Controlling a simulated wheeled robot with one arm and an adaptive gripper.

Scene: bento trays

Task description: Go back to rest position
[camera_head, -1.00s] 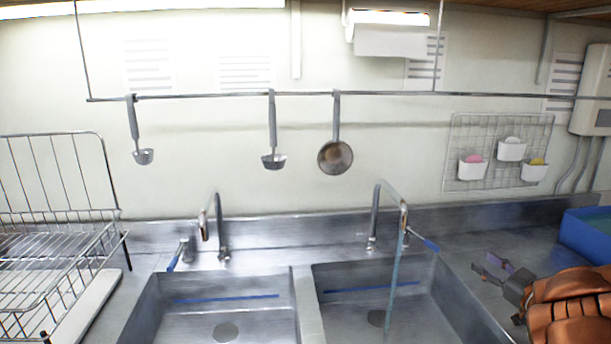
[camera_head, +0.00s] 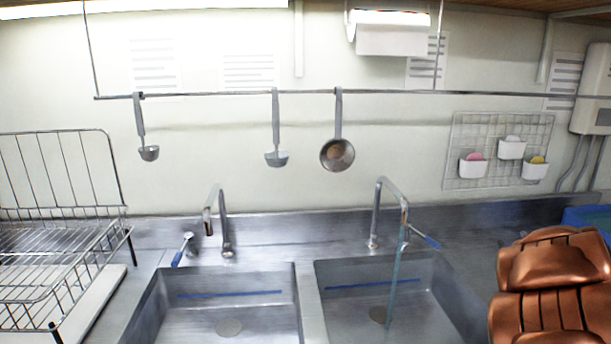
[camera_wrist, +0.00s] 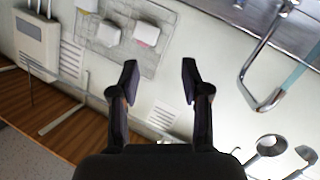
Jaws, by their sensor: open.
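My gripper (camera_wrist: 157,84) shows in the wrist view with its two dark fingers spread apart and nothing between them. Behind it are the wall, the wire grid with white cups and a faucet, all appearing turned over. In the head view my copper-coloured arm covers the lower right corner, and the gripper itself does not show there.
A double steel sink (camera_head: 308,310) with two faucets (camera_head: 222,225) fills the middle; water runs from the right faucet (camera_head: 392,215). A wire dish rack (camera_head: 60,235) stands at left. Ladles and a pan (camera_head: 337,155) hang from a rail. A blue bin (camera_head: 590,217) is partly hidden behind my arm.

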